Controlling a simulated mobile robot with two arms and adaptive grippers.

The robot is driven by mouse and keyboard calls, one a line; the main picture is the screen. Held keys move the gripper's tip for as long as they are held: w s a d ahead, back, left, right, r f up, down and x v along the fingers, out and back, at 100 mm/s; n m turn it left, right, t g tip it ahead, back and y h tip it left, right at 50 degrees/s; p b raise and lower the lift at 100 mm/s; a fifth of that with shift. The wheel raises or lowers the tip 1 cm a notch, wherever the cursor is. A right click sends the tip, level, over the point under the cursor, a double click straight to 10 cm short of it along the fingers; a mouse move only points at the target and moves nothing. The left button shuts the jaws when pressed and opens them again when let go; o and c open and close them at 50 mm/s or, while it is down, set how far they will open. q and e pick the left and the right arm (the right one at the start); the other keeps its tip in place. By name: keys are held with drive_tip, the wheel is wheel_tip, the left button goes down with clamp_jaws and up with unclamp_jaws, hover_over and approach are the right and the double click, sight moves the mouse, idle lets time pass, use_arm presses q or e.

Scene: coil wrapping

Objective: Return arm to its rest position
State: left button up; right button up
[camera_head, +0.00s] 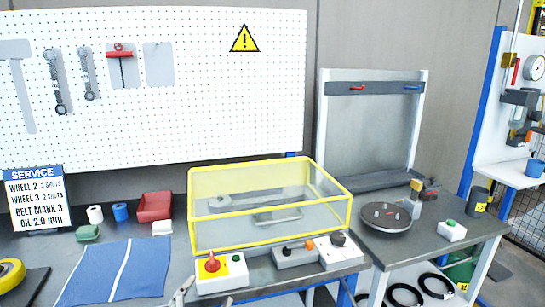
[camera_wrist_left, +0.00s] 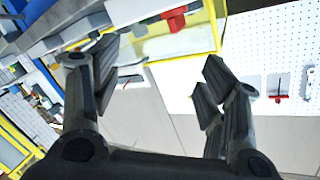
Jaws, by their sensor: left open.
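My left gripper (camera_wrist_left: 158,62) shows in the left wrist view. Its two dark fingers stand apart with nothing between them, and they touch nothing that I can see. Behind them, tilted in this view, are the yellow-edged clear guard and the white pegboard. My right gripper is in neither view.
A yellow-framed clear guard box (camera_head: 270,205) stands on the bench beside a red-knob control box (camera_head: 221,272). A blue mat (camera_head: 112,272) lies to the left. A round turntable (camera_head: 385,218) sits on the right bench. The pegboard (camera_head: 200,90) stands behind.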

use_arm(q)
drive_tip(key=s+a+f+n+g+y, duration=0.1)
drive_tip(key=s+a+f+n+g, duration=0.2)
drive_tip(key=s+f, duration=0.35)
drive_tip(key=s+a+f+n+g+y, duration=0.1)
drive_tip(key=s+a+f+g, duration=0.1)
drive_tip(key=s+f+g, duration=0.45)
drive_tip(key=s+a+f+n+g, duration=0.25)
drive_tip(key=s+f, duration=0.55)
drive_tip(key=s, duration=0.5)
wheel_tip(320, 180, down, 25)
drive_tip(key=d+m+g, duration=0.1)
drive_tip(key=g, duration=0.1)
drive_tip(key=s+a+f+g, duration=0.1)
drive_tip(key=s+a+f, duration=0.2)
drive_tip(key=s+f, duration=1.4)
drive_tip(key=shift+s+f+g, duration=0.25)
drive_tip(key=shift+s+g, duration=0.05)
drive_tip(key=shift+s, duration=0.3)
